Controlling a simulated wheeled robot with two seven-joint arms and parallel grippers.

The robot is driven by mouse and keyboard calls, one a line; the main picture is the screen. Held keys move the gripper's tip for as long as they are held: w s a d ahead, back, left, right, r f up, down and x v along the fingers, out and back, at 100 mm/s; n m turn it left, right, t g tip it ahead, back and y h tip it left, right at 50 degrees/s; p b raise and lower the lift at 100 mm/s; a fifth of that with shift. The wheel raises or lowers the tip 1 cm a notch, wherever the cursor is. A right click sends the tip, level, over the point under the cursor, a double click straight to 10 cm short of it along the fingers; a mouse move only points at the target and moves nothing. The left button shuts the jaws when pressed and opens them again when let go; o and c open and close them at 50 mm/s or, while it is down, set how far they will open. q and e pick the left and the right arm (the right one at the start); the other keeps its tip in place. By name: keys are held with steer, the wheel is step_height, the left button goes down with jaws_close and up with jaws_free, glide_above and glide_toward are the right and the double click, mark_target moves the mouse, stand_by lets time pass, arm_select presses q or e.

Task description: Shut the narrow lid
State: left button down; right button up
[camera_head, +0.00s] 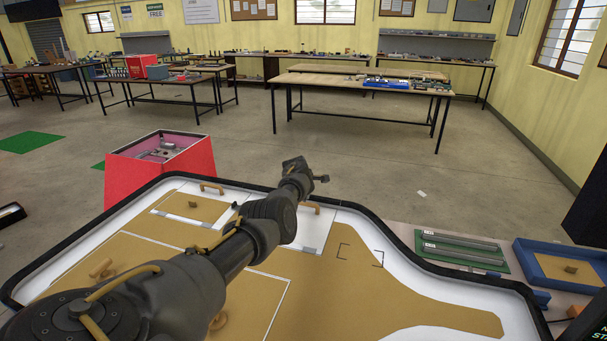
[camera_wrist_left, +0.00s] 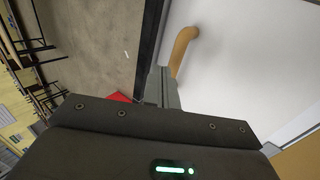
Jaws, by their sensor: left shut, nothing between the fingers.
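The lightbox (camera_head: 437,267) is a black-rimmed board with tan and white areas. A narrow white panel (camera_head: 314,232) with a wooden handle (camera_head: 311,207) at its far edge looks like the narrow lid. My left arm hides part of it, and I cannot tell how far it is open. My left gripper (camera_head: 322,179) is shut and empty, near the far rim close to that handle. The left wrist view shows a wooden handle (camera_wrist_left: 183,48) on a white surface beside the finger (camera_wrist_left: 165,87); I cannot tell whether they touch. My right gripper is out of view.
Another wooden handle (camera_head: 211,187) and a tan panel (camera_head: 190,207) lie further left. A red box (camera_head: 160,168) stands behind the rim. A green board (camera_head: 460,249) and blue tray (camera_head: 566,266) are at the right. Open floor lies beyond the lightbox.

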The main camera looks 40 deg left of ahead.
arm_select(q)
step_height(320, 180, up, 12)
steer(key=s+p, duration=0.1)
steer(key=s, duration=0.1)
steer(key=shift+s+d, duration=0.2)
steer(key=shift+d, duration=0.2)
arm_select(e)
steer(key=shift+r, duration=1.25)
